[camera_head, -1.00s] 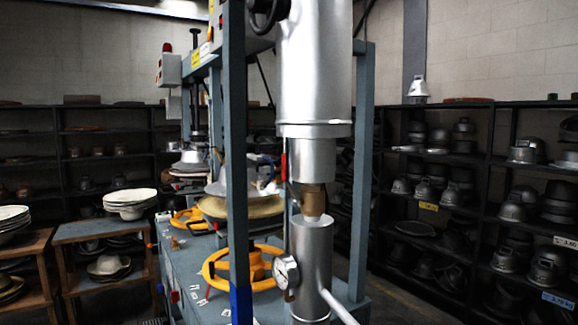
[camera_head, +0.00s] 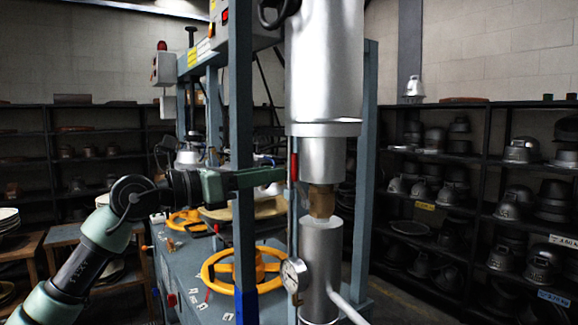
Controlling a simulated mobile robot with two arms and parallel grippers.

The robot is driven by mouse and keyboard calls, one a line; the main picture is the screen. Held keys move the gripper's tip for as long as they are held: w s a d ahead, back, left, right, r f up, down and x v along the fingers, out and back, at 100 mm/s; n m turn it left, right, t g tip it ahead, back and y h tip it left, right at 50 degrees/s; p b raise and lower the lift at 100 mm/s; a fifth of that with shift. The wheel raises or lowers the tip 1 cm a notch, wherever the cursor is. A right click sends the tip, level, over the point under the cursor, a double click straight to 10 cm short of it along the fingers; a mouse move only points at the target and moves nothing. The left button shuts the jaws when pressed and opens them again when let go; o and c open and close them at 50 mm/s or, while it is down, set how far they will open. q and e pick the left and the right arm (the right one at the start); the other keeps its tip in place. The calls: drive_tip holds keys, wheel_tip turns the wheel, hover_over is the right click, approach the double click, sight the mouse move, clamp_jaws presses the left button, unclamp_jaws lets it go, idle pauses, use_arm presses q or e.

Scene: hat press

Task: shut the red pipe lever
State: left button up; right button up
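The red pipe lever (camera_head: 294,167) is a small, narrow red handle. It points upright along the thin pipe on the left side of the large silver cylinder. My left gripper (camera_head: 278,174) reaches in from the left at the lever's height. My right gripper is not in view.
The silver cylinder (camera_head: 325,70) with a brass fitting (camera_head: 321,201) stands right of the lever. A pressure gauge (camera_head: 293,274) sits below it. The blue-grey post (camera_head: 242,90) stands close to my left arm. A yellow handwheel (camera_head: 240,268) is lower left.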

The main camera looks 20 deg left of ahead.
sight(292, 164)
use_arm(q)
drive_tip(key=shift+y, duration=0.8)
drive_tip(key=w+p, duration=0.1)
drive_tip(key=w+d+r+p, duration=0.1)
drive_tip(key=w, duration=0.1)
drive_tip(key=w+p, duration=0.1)
drive_tip(key=w, duration=0.1)
drive_tip(key=shift+d+r, duration=0.2)
drive_tip(key=shift+d, duration=0.2)
drive_tip(key=shift+p+x, duration=0.4)
drive_tip(key=shift+x, duration=0.35)
drive_tip(key=shift+f, duration=0.15)
clamp_jaws()
